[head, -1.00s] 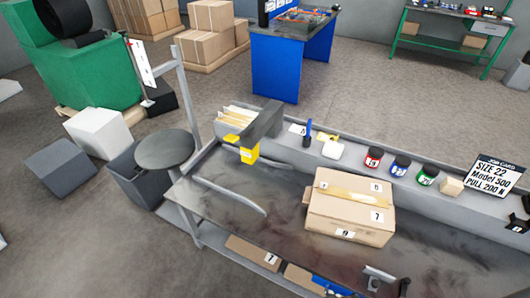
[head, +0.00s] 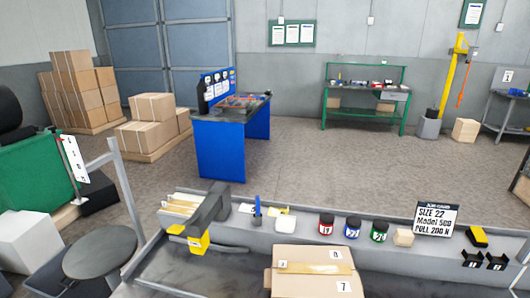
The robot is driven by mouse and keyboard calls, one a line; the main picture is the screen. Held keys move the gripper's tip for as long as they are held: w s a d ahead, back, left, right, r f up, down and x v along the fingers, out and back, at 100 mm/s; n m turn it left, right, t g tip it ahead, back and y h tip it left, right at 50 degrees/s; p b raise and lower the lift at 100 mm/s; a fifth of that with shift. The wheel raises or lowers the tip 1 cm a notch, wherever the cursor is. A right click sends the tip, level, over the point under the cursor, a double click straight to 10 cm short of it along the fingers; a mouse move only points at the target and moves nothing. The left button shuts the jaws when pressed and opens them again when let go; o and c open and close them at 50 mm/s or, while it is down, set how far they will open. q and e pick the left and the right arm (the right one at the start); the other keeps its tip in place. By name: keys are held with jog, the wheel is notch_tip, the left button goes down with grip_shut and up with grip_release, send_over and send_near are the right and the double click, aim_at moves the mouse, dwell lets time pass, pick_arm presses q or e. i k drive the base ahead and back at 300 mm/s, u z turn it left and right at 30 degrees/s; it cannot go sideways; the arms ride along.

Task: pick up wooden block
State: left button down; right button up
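The wooden block (head: 403,237) is a small, light tan cube. It sits on the raised back ledge of the near workbench in the head view, between the jar with the green label (head: 379,231) and the job card (head: 436,218). Its front and top faces are visible and nothing covers it. Neither of my grippers is in the head view.
Jars with red (head: 326,225) and blue (head: 352,227) labels stand left of the block. A yellow and black item (head: 477,236) and black holders (head: 471,259) are to the right. A cardboard box (head: 315,270) sits on the bench in front. A grey press (head: 208,215) stands left.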

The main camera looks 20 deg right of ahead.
aim_at(402, 237)
jog(key=z, duration=1.9)
